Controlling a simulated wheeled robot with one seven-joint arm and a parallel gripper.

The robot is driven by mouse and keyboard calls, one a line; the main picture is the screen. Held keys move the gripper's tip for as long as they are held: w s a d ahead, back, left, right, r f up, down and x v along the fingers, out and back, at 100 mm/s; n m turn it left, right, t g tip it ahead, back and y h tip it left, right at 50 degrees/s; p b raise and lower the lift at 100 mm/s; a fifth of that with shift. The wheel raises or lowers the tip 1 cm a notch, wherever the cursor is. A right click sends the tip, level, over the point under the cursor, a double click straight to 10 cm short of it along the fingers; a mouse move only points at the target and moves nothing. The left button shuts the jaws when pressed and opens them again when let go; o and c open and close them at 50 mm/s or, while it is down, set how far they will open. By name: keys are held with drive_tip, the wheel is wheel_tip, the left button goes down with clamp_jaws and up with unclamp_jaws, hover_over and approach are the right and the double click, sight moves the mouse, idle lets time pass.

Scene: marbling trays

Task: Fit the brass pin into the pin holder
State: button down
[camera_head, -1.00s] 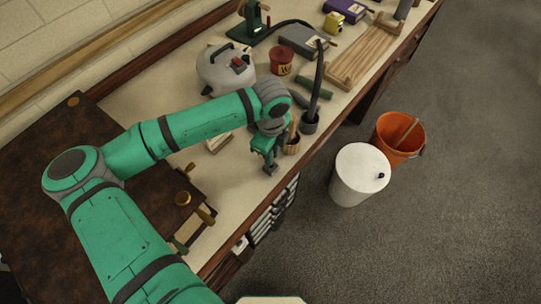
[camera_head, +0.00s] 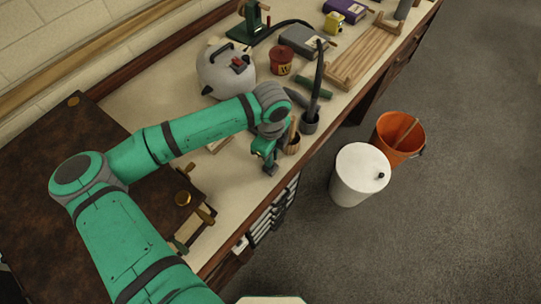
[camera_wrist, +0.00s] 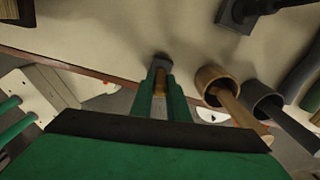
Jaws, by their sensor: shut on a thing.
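My gripper (camera_wrist: 160,98) points down over the bench near its front edge and also shows in the head view (camera_head: 264,158). Its green fingers are shut on the brass pin (camera_wrist: 159,82), a small brownish-gold piece between them in the wrist view. A small dark grey piece, which looks like the pin holder (camera_wrist: 161,61), is right at the fingertips. It also shows in the head view (camera_head: 271,170). The pin's lower end is hidden, so I cannot tell whether it is inside the holder or only above it.
A wooden cup (camera_wrist: 208,76) and a dark grey cup (camera_wrist: 255,91), both with handles in them, stand close to the right of my gripper. The bench edge is near; a white bin (camera_head: 355,180) and orange bucket (camera_head: 411,129) stand on the floor. Bench left of the gripper is fairly clear.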

drive_tip(key=shift+f, duration=0.75)
drive_tip(key=shift+a+f, duration=0.1)
drive_tip(key=shift+f, duration=0.15)
drive_tip(key=c, duration=1.6)
unclamp_jaws()
wheel_tip(320, 180, up, 10)
drive_tip(key=shift+r, duration=0.45)
drive_tip(key=shift+d, duration=0.2)
